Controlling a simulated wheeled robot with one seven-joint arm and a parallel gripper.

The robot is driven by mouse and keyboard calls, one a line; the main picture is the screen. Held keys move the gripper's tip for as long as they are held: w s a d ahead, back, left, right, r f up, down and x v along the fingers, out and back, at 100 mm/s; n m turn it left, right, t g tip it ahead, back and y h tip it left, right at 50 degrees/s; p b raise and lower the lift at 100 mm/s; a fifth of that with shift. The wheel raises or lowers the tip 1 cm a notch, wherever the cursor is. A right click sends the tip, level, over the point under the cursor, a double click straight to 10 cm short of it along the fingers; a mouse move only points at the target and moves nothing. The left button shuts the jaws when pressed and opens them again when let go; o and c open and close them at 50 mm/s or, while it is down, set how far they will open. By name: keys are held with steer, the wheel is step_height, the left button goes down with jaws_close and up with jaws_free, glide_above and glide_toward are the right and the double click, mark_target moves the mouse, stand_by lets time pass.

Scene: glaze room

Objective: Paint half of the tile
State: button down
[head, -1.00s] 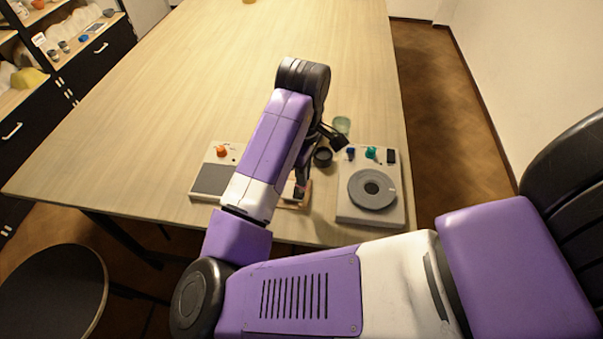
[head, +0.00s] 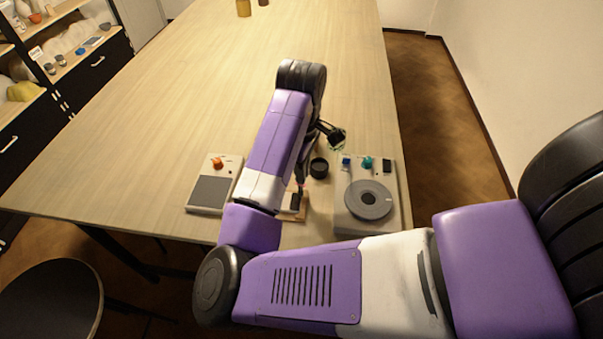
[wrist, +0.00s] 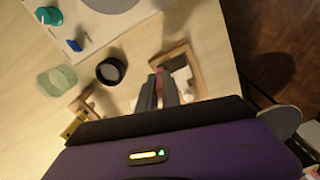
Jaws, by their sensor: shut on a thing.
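My gripper (wrist: 167,90) points down in the wrist view, its fingers close together on a slim reddish thing (wrist: 160,72), probably a brush; its tip is hard to see. A wooden frame (wrist: 184,48) with a whitish tile (wrist: 181,73) inside lies under the fingers. The fingers and wrist hide much of the tile, so I cannot tell whether any of it is painted or whether the tip touches it. In the head view my arm covers most of the frame (head: 298,216). A black round cup (wrist: 111,70) stands beside it, also in the head view (head: 319,168).
A clear greenish glass (wrist: 56,81) stands near the cup. A grey turntable device (head: 369,222) with blue and teal knobs is at right. A flat device with an orange knob (head: 216,163) is at left. A stool (head: 45,294) stands at lower left.

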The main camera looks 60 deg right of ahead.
steer(key=shift+r, duration=0.15)
steer(key=shift+r, duration=2.9)
